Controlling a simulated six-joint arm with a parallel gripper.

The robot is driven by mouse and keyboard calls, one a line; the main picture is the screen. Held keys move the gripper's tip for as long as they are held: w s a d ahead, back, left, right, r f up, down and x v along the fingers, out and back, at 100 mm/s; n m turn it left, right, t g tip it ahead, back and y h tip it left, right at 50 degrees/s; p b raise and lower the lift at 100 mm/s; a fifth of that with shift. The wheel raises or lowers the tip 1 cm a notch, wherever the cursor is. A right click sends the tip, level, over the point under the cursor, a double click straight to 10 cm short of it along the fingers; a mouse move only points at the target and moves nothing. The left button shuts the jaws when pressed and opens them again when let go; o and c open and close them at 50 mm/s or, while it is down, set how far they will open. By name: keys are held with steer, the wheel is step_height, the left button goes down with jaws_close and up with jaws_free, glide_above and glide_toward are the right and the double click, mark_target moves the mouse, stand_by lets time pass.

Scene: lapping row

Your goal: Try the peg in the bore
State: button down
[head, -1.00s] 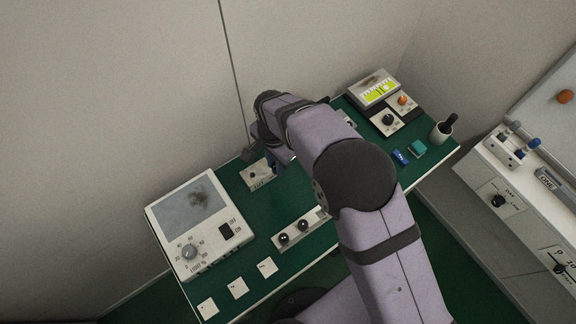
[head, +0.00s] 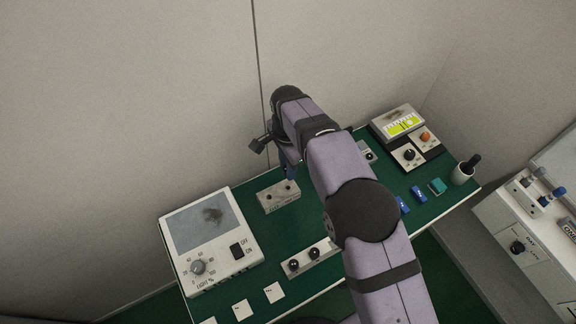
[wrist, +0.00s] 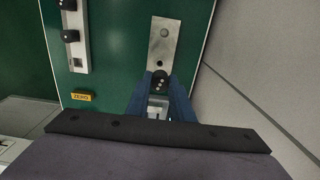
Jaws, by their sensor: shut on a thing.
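My gripper (wrist: 160,78) has blue fingers, shut on a dark peg (wrist: 158,84) with pale dots on its top. In the head view my gripper (head: 290,172) hangs just above the back edge of a grey metal block (head: 278,198) that has two dark holes in its top. The block also shows in the wrist view (wrist: 163,48), just beyond the fingertips. The peg's lower end is hidden, and I cannot tell how it lines up with a hole.
A pale rack (head: 310,260) with two black knobbed pegs stands in front of the block. A light box (head: 212,242) is at left. A gauge unit (head: 400,122), blue pieces (head: 418,194), a teal block (head: 437,186) and a cup (head: 461,175) are at right.

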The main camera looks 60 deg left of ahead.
steer(key=shift+f+b, duration=1.75)
steer(key=shift+f, duration=1.15)
steer(key=shift+f+b, duration=1)
steer(key=shift+f, duration=0.45)
steer(key=c, duration=1.5)
jaws_free()
steer(key=shift+r, duration=0.15)
steer(key=shift+r+b, duration=1.1)
steer(key=shift+r, duration=2.5)
